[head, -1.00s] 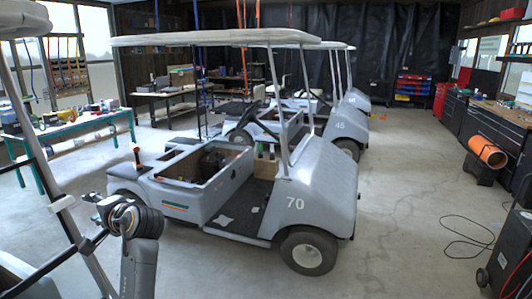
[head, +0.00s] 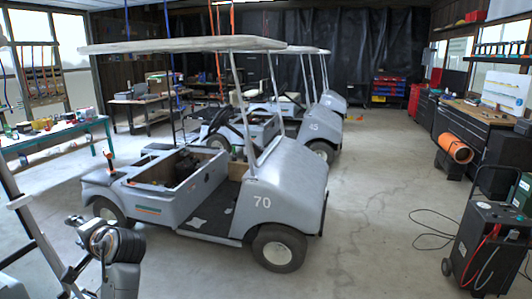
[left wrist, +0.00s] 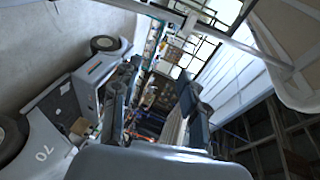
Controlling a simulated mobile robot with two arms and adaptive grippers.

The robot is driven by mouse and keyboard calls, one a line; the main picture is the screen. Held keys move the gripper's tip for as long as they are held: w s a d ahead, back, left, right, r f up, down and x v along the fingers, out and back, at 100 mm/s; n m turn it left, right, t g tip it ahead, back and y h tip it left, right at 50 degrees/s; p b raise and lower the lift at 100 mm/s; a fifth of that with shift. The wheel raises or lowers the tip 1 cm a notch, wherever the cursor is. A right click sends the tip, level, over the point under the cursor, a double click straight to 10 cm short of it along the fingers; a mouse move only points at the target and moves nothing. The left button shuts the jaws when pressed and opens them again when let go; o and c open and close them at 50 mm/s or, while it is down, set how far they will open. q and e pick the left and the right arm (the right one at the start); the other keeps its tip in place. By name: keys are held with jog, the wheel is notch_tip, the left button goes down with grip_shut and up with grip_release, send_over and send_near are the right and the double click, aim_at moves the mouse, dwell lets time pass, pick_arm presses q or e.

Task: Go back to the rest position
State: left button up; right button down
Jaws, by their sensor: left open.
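My left gripper (head: 76,222) is at the lower left of the head view, in front of the near cart and apart from it. In the left wrist view its two dark fingers (left wrist: 155,95) are spread apart with nothing between them. The near grey cart (head: 290,195), marked 70, stands on the floor with its open seat bay showing. It also shows on its side in the left wrist view (left wrist: 45,125). Its pale roof (head: 180,46) is up on posts, with straps hanging near it. My right gripper is not in view.
More carts (head: 318,125) stand behind the near one. A green-legged table (head: 60,133) with tools is at the left. A black wheeled machine (head: 488,245) with a cable on the floor is at the lower right. Open concrete floor (head: 365,215) lies between the carts and the right-hand cabinets.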

pick_arm(q)
jog(key=s+d+f+n+h, duration=0.1)
jog(key=s+d+f+h, duration=0.5)
jog(key=f, duration=0.5)
jog(key=s+d+f+h, duration=0.1)
jog(key=s+d+f, duration=0.3)
jog(key=s+f, duration=0.6)
jog(key=s+d+f+n+g+h, duration=0.1)
jog(key=s+d+f+g+h, duration=0.2)
jog(key=s+d, duration=0.5)
jog(key=s+d+f+n+g+h, duration=0.1)
jog(key=s+d+f+h, duration=0.3)
jog(key=s, duration=0.7)
notch_tip(320, 180, down, 31)
jog(key=d+g+b, duration=0.1)
jog(key=d+b, duration=0.1)
jog(key=b, duration=0.5)
jog(key=s+a+f+b, duration=0.1)
jog(key=s+f+b, duration=0.2)
jog(key=s+f, duration=0.6)
jog(key=s+a+f+g+b, duration=0.1)
jog(key=s+a+f+b, duration=0.1)
jog(key=s+f, duration=0.7)
notch_tip(320, 180, down, 7)
jog(key=shift+a+r+g+y+b, duration=0.1)
jog(key=shift+a+g+y+b, duration=0.15)
jog(key=shift+y+b, duration=0.2)
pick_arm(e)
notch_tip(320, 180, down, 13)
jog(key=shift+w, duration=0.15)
